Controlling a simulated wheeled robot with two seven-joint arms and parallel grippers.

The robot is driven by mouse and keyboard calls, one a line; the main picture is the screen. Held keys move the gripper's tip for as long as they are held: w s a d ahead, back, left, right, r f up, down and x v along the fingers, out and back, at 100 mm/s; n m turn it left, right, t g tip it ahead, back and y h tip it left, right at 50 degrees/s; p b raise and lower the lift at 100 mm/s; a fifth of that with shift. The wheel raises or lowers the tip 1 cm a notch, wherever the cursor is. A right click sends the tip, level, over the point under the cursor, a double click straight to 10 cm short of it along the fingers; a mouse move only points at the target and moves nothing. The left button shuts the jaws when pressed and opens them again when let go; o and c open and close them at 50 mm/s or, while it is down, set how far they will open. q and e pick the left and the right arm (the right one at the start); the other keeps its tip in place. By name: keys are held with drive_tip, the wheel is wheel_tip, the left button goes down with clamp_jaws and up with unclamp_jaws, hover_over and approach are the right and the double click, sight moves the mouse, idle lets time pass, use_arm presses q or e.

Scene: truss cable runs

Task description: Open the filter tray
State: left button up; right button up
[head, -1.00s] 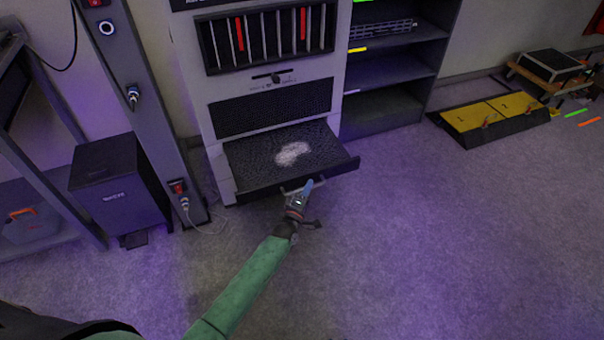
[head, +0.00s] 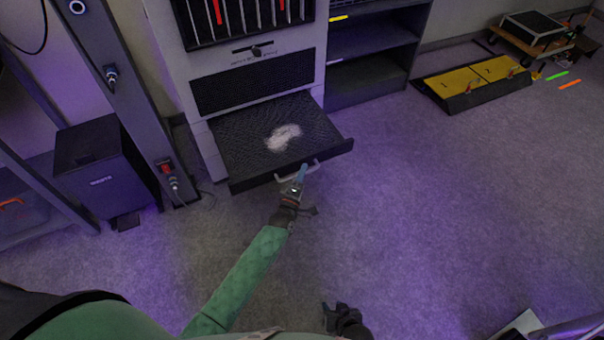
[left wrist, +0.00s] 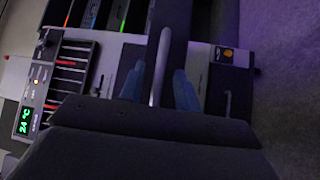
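The filter tray (head: 248,143) is pulled out of the bottom of the grey cabinet (head: 172,50). It is a flat dark tray with a pale patch of dust on its mesh. Its light bar handle (head: 284,179) sits on the front edge. My left gripper (head: 301,173) is at the handle. In the left wrist view the handle bar (left wrist: 160,65) runs between the two blue fingertips (left wrist: 158,88), which stand apart with narrow gaps beside the bar. My right gripper (head: 342,316) is low in the head view, away from the tray; its finger opening is unclear.
A dark box (head: 100,165) and a grey post (head: 125,100) with plugs stand left of the cabinet. Open shelves (head: 370,60) stand to its right. A yellow-topped case (head: 475,85) lies farther right.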

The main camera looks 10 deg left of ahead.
use_arm(q)
drive_tip(key=v, duration=0.7)
drive_tip(key=shift+s, duration=0.4)
drive_tip(key=shift+a, duration=0.1)
